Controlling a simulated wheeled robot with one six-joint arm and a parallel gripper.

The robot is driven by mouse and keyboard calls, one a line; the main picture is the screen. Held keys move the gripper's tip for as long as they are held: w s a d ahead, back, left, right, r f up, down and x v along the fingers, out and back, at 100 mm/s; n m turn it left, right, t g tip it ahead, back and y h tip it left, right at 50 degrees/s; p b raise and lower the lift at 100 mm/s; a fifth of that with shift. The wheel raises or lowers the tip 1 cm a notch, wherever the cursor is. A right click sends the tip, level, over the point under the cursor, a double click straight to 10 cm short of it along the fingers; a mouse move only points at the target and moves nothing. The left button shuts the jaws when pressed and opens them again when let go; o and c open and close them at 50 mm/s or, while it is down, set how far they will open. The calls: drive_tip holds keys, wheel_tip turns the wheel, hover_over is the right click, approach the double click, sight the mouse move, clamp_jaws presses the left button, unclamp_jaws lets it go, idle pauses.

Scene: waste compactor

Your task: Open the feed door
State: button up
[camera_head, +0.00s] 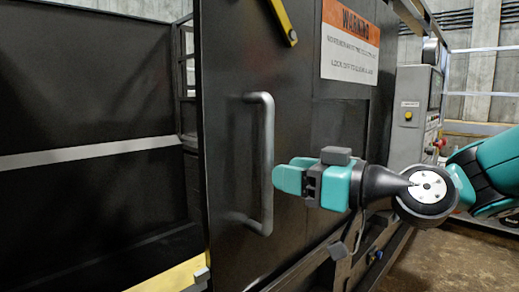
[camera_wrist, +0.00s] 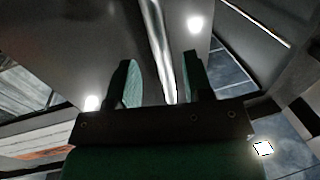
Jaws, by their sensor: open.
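The feed door (camera_head: 228,120) is a dark panel with a vertical grey bar handle (camera_head: 267,165). Its left edge shows beside a dark space at the left of the head view; I cannot tell how far it is swung. My gripper (camera_head: 283,178), with teal fingers, is at the handle's right side, level with its lower half. In the wrist view the handle (camera_wrist: 158,45) runs as a bright bar between the two open fingers (camera_wrist: 160,80). The fingers are apart and not closed on it.
An orange and white warning sign (camera_head: 350,42) is on the dark surface at upper right. A grey control box (camera_head: 408,115) with buttons stands behind my arm. A yellow bar (camera_head: 283,20) is above the handle. A yellow ledge (camera_head: 170,277) lies at lower left.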

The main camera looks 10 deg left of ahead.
drive_tip(key=p+x, duration=0.3)
drive_tip(key=x, duration=0.3)
drive_tip(key=shift+a, duration=0.35)
drive_tip(key=shift+w, duration=0.1)
drive_tip(key=shift+c, duration=0.2)
clamp_jaws()
